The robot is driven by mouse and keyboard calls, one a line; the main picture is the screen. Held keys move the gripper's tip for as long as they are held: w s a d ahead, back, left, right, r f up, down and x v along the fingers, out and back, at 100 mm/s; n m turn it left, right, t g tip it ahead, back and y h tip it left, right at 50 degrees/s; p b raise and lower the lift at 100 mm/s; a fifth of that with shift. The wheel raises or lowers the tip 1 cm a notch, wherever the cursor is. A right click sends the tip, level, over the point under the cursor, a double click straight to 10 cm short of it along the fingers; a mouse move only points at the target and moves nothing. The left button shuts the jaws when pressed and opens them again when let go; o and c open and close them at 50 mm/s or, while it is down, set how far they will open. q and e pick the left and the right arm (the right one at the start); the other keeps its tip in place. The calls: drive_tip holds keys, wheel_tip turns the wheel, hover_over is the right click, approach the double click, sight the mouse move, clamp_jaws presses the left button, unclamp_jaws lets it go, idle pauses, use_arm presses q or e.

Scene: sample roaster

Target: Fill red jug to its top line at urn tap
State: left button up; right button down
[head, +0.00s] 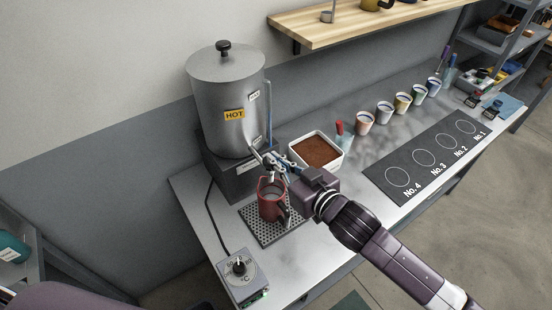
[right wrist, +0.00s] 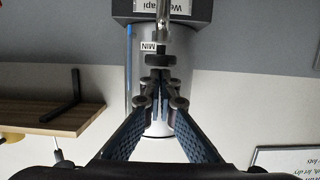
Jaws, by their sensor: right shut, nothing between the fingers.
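The steel urn (head: 228,105) with a yellow HOT label stands on a dark base at the back left. The red jug (head: 270,205) stands upright on the drip tray (head: 262,232), in front of the urn and below its tap. My right gripper (head: 262,156) is shut and empty, with its fingertips at the urn tap above the jug. In the right wrist view the tap (right wrist: 162,28) and its dark handle lie just beyond the fingertips (right wrist: 160,98); contact is unclear. The jug's top line and water level cannot be made out. My left gripper is out of view.
A white tub of brown grounds (head: 331,140) stands right of the tap. Several cups line the back. A dark numbered mat (head: 402,187) lies at the right. A dial box (head: 243,275) sits at the front left. A wooden shelf (head: 340,26) hangs above.

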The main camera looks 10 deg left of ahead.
drive_tip(key=shift+f+b, duration=0.4)
drive_tip(key=shift+f, duration=0.65)
drive_tip(key=shift+s+f, duration=0.1)
drive_tip(key=shift+f, duration=0.2)
idle(6.7)
